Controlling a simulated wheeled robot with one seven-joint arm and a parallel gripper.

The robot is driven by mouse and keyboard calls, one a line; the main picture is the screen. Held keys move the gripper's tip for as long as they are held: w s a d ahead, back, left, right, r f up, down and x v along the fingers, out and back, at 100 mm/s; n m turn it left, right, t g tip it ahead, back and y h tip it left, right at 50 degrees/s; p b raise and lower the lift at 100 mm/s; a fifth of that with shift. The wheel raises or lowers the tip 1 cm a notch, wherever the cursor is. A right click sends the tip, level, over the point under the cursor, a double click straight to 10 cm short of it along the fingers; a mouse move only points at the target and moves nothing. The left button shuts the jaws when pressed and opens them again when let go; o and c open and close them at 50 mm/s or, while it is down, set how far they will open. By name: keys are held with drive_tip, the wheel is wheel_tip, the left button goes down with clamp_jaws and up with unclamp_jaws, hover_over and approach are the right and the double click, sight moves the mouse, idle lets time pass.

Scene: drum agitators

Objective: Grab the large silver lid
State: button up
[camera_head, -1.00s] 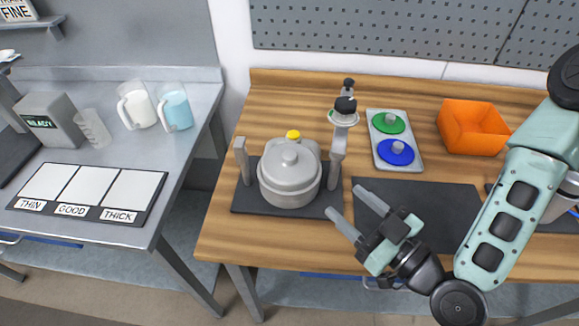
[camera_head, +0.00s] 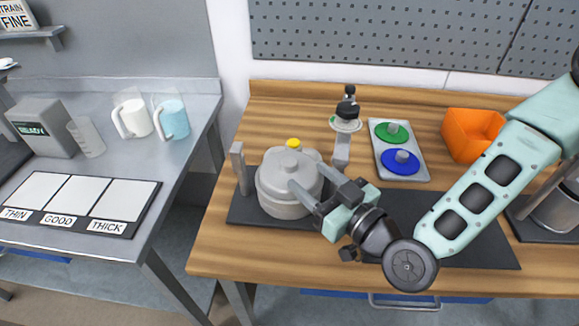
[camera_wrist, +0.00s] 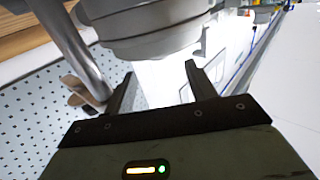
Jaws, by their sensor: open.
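The large silver lid (camera_head: 283,166) sits on the grey drum (camera_head: 283,205), with a round knob (camera_head: 289,161) on its top. The drum stands upright on a dark mat between two grey posts. My gripper (camera_head: 302,190) is open and empty, at the right front of the lid, with its fingers pointing left toward the knob. In the head view the fingers overlap the lid's right side; contact cannot be told. In the wrist view the gripper (camera_wrist: 160,85) is open, and the pale rounded drum or lid (camera_wrist: 150,30) shows beyond the fingertips.
A grey post (camera_head: 240,168) stands left of the drum, another (camera_head: 341,150) right of it. A tray (camera_head: 412,172) with green and blue discs lies behind my arm, beside an orange bin (camera_head: 468,136). A dark mat (camera_head: 480,240) lies to the right.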

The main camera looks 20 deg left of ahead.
sight(295, 166)
drive_tip(key=p+x, duration=0.1)
drive_tip(key=x, duration=0.3)
drive_tip(key=shift+w+a+f+p, duration=0.1)
drive_tip(key=shift+a+p, duration=0.25)
clamp_jaws()
